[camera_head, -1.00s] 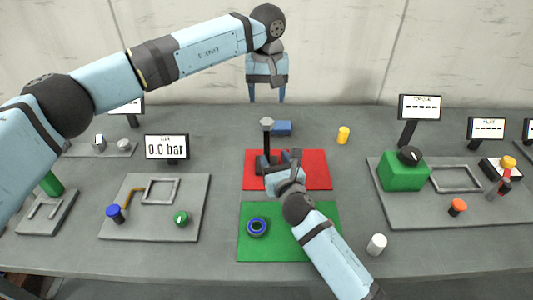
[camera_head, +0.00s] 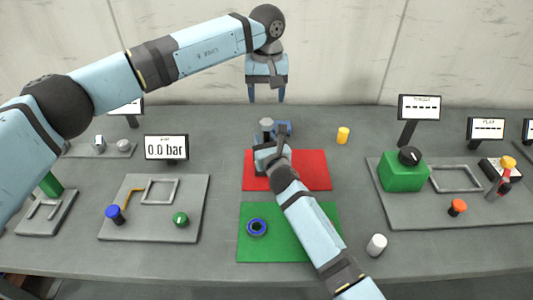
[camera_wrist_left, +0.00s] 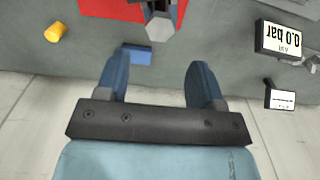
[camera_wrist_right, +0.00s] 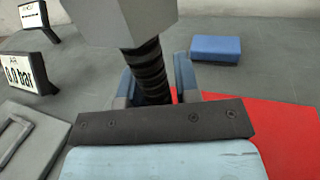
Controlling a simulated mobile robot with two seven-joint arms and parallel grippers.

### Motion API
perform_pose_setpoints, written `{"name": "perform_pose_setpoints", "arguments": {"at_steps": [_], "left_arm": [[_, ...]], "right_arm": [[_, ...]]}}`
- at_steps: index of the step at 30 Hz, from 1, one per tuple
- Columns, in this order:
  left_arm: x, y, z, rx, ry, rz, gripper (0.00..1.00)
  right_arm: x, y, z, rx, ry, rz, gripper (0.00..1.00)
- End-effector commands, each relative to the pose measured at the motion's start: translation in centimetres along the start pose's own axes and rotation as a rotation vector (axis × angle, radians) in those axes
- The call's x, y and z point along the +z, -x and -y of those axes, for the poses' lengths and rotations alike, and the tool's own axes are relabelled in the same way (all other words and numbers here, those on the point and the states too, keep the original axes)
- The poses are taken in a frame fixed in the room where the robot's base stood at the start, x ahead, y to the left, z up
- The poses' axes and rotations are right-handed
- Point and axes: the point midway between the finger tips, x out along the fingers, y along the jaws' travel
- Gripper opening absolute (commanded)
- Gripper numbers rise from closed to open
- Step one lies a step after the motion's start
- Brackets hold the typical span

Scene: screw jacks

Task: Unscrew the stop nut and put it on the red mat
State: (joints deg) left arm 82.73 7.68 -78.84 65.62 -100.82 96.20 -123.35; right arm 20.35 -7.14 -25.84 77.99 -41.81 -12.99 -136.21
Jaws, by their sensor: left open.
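A grey hexagonal piece (camera_head: 266,124), which looks like the stop nut, sits on top of an upright black threaded rod (camera_wrist_right: 150,70) at the back edge of the red mat (camera_head: 312,172). The piece looms large in the right wrist view (camera_wrist_right: 125,22) and shows beyond the fingers in the left wrist view (camera_wrist_left: 160,28). My left gripper (camera_head: 267,96) is open and empty, pointing down behind and above it. My right gripper (camera_wrist_right: 155,88) has its fingers either side of the rod, below the hexagonal piece. I cannot tell whether they press on it. The jack's base is hidden.
A blue block (camera_wrist_right: 216,49) lies close behind the rod. A green mat (camera_head: 290,250) with a blue ring (camera_head: 257,227) lies in front. A yellow cylinder (camera_head: 343,135) and a white cylinder (camera_head: 376,244) stand to the right. Instrument panels flank both sides.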

Motion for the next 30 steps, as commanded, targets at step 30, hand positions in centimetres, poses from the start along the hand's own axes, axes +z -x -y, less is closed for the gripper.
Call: {"name": "perform_pose_setpoints", "arguments": {"at_steps": [30], "left_arm": [[0.0, -4.3, 0.0, 0.000, -0.394, 0.003, 0.62]], "right_arm": [[0.0, 0.0, 0.0, 0.000, 0.000, 0.000, 0.00]]}}
